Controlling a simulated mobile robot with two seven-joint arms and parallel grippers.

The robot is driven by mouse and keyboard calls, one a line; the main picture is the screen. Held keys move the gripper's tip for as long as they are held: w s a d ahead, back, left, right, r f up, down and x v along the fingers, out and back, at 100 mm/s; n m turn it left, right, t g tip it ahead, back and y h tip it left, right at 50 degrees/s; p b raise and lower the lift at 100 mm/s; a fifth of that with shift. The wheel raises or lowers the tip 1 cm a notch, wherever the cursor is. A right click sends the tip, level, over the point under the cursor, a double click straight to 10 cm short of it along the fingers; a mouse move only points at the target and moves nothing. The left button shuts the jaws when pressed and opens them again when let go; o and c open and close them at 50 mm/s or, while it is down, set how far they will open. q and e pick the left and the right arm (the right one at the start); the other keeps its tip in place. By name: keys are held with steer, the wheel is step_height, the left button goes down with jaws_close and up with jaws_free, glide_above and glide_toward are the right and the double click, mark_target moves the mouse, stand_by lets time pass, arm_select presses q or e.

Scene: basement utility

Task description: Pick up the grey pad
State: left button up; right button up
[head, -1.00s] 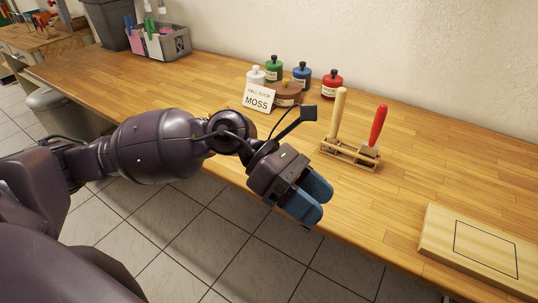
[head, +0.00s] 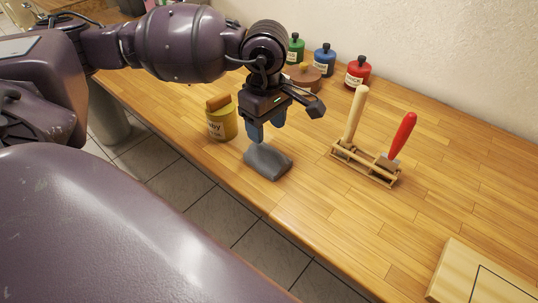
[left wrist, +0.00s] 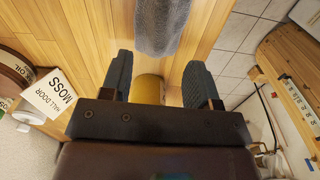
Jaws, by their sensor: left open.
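The grey pad (head: 267,162) lies on the wooden bench near its front edge. It looks like a soft, rounded block. It also shows at the top of the left wrist view (left wrist: 162,25), beyond the fingertips. My left gripper (head: 265,131) points down just above and behind the pad, its blue fingers apart. In the left wrist view the fingers (left wrist: 158,80) stand open, with no pad between them. Whether a fingertip touches the pad is hard to tell. My right gripper is out of view.
A yellow tin (head: 221,123) with a brown top stands left of the pad. A wooden rack (head: 365,164) with two upright handles stands to the right. Bottles (head: 357,73) line the wall. A pale board (head: 470,275) lies at the lower right. Bench between rack and board is clear.

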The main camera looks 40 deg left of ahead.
mark_target(267, 148)
arm_select(q)
steer(key=shift+f, duration=1.35)
step_height(267, 148, down, 3)
steer(key=shift+d+f, duration=0.15)
steer(key=shift+f, duration=0.5)
steer(key=shift+c, duration=0.6)
steer(key=c, duration=0.9)
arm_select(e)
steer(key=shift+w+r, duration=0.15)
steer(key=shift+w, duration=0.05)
